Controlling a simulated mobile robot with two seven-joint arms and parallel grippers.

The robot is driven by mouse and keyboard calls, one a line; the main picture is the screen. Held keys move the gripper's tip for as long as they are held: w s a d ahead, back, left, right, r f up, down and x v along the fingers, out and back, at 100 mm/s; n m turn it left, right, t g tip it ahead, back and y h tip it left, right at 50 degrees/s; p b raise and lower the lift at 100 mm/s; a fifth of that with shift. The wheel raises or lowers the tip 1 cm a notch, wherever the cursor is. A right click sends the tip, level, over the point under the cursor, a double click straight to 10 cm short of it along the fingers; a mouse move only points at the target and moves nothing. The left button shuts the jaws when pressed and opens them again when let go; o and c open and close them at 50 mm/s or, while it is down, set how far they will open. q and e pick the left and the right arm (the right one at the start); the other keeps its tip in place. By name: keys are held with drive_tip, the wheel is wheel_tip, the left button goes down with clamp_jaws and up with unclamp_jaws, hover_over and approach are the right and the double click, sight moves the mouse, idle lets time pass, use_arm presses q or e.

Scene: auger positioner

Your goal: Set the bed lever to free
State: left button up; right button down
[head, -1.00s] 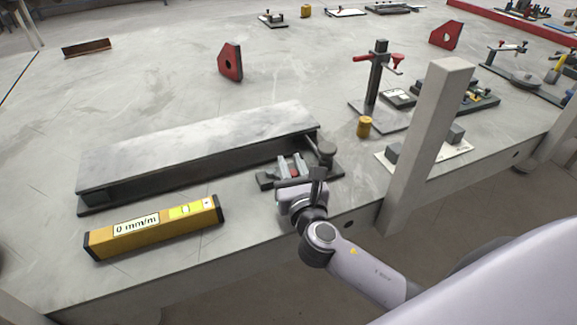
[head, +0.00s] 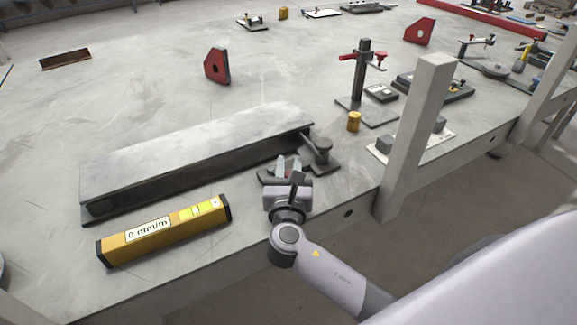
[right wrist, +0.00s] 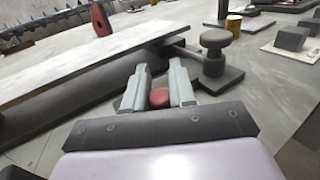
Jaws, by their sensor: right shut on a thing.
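The lever's red knob (right wrist: 160,98) shows between the fingers of my right gripper (right wrist: 159,70) in the right wrist view. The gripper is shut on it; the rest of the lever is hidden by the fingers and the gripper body. In the head view my right gripper (head: 288,165) is at the front right end of the long grey bed (head: 200,146), low over the table, and hides the knob. My left gripper is not in view.
A dark round-topped post (head: 321,150) stands just right of the gripper. A yellow level (head: 165,232) reading 0 mm/m lies in front of the bed. A pale upright post (head: 415,135) rises at the table's front edge. The table behind the bed is mostly clear.

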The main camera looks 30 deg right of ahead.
drive_tip(key=shift+s+a+m+g+h, duration=0.1)
drive_tip(key=shift+a+m+g+h, duration=0.25)
drive_tip(key=shift+m+g+h, duration=0.55)
drive_tip(key=shift+s+a+m+g+h, duration=0.15)
drive_tip(key=shift+m+h, duration=0.1)
drive_tip(key=shift+h, duration=0.2)
drive_tip(key=shift+a+m+g+h, duration=0.15)
drive_tip(key=shift+m+h, duration=0.1)
drive_tip(key=shift+h, duration=0.2)
drive_tip(key=shift+d, duration=0.1)
drive_tip(key=c, duration=1)
unclamp_jaws()
